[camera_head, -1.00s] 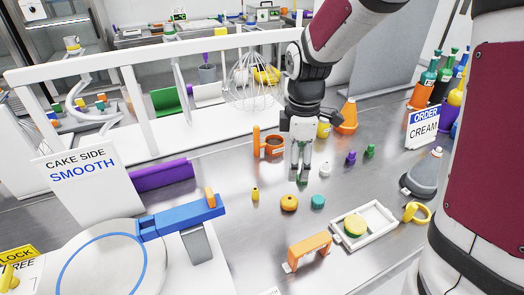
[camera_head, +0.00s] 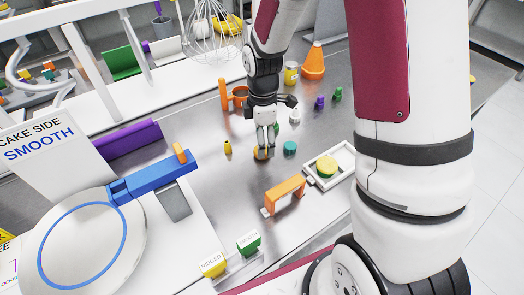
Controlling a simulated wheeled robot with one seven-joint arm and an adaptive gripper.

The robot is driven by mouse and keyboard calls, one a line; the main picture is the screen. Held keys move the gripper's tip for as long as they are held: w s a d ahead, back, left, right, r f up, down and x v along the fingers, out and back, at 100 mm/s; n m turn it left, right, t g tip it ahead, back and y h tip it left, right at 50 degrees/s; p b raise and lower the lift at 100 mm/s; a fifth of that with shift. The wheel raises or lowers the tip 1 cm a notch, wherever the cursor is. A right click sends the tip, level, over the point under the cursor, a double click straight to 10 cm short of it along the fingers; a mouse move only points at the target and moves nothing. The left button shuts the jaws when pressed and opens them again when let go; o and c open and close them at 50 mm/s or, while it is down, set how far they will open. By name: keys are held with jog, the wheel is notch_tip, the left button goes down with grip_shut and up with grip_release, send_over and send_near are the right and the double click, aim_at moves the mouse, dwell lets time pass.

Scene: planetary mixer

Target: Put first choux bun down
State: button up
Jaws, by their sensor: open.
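A small round orange-brown piece, which looks like the choux bun (camera_head: 261,155), rests on the steel counter between a small yellow piece (camera_head: 228,147) and a teal piece (camera_head: 290,148). My gripper (camera_head: 265,147) points down over the bun, with its fingertips right at it. The fingers are open. They partly hide the bun, and I cannot tell whether they touch it. A white tray (camera_head: 345,155) to the right holds a round yellow-and-green piece (camera_head: 326,166).
An orange bracket (camera_head: 284,194) stands in front of the bun. An orange cup (camera_head: 238,97), an orange cone (camera_head: 313,61) and small purple and green pieces stand behind.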

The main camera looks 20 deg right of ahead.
jog(key=shift+f, duration=1.85)
jog(key=c, duration=0.9)
notch_tip(320, 180, up, 10)
jog(key=shift+r, duration=0.1)
jog(key=shift+c, duration=0.2)
jog(key=m, duration=0.1)
jog(key=f+m, duration=0.1)
jog(key=m, duration=0.1)
jog(key=shift+w+a+f, duration=0.15)
jog(key=shift+w+f, duration=0.15)
jog(key=shift+w, duration=0.1)
jog(key=f+m, duration=0.1)
jog(key=m, duration=0.1)
jog(key=w+f+m, duration=0.1)
jog(key=m, duration=0.1)
jog(key=shift+a+m, duration=0.15)
jog(key=shift+m, duration=0.25)
jog(key=f+m, duration=0.1)
jog(key=m, duration=0.1)
jog(key=f+m, duration=0.1)
jog(key=m, duration=0.1)
jog(key=shift+w+a, duration=0.15)
jog(key=shift+w, duration=0.25)
jog(key=m, duration=0.1)
jog(key=f+m, duration=0.1)
jog(key=m, duration=0.2)
jog(key=shift+w+a+f, duration=0.1)
jog(key=shift+w+f, duration=0.1)
jog(key=shift+w, duration=0.1)
